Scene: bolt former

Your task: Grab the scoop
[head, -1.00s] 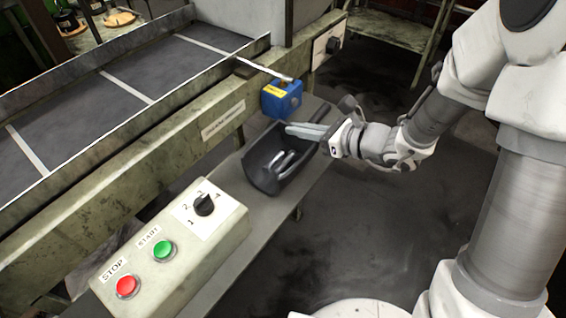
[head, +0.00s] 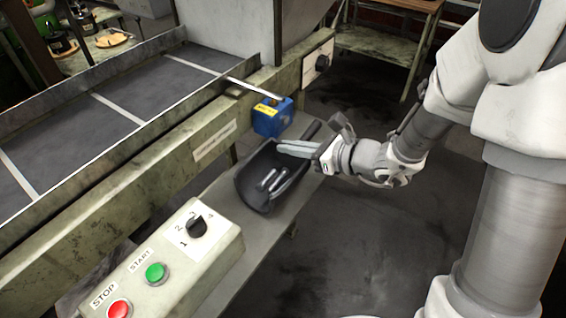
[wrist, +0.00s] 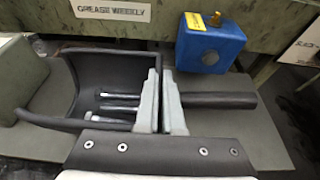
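The scoop is a dark grey open pan (head: 252,193) with a straight dark handle (head: 312,131), lying on the grey ledge beside the machine. Several metal bolts (head: 270,181) lie in it. In the wrist view the pan (wrist: 62,90) is at the left and the handle (wrist: 220,100) runs to the right. My gripper (head: 280,148) is over the scoop where the pan meets the handle.
A control box (head: 222,243) with a dial and green and red buttons stands at the front of the ledge. The conveyor (head: 110,120) runs along the left.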

